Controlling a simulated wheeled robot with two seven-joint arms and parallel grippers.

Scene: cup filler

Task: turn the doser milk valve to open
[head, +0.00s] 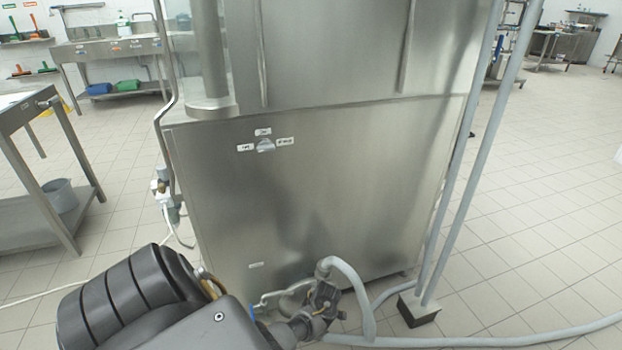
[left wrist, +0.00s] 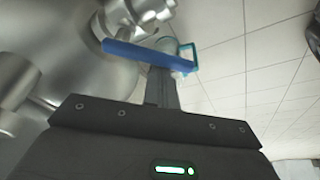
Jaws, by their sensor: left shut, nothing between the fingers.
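A blue bar-shaped valve handle (left wrist: 148,55) lies across the upper middle of the left wrist view, with metal pipework around it. My left gripper (left wrist: 163,80) is shut and empty, with its fingers pointing at the handle. The fingertips are close to or against the handle; I cannot tell whether they touch. In the head view my left arm comes in from the lower left and hides the gripper and most of the valve. A small blue bit (head: 252,312) shows beside the arm. My right gripper is not in view.
The steel doser cabinet (head: 320,190) fills the middle. A dark pipe fitting (head: 325,297) with a grey hose (head: 352,290) sits at its base. A teal loop (left wrist: 187,56) is just right of the handle. A steel table (head: 40,160) stands left; tiled floor is open to the right.

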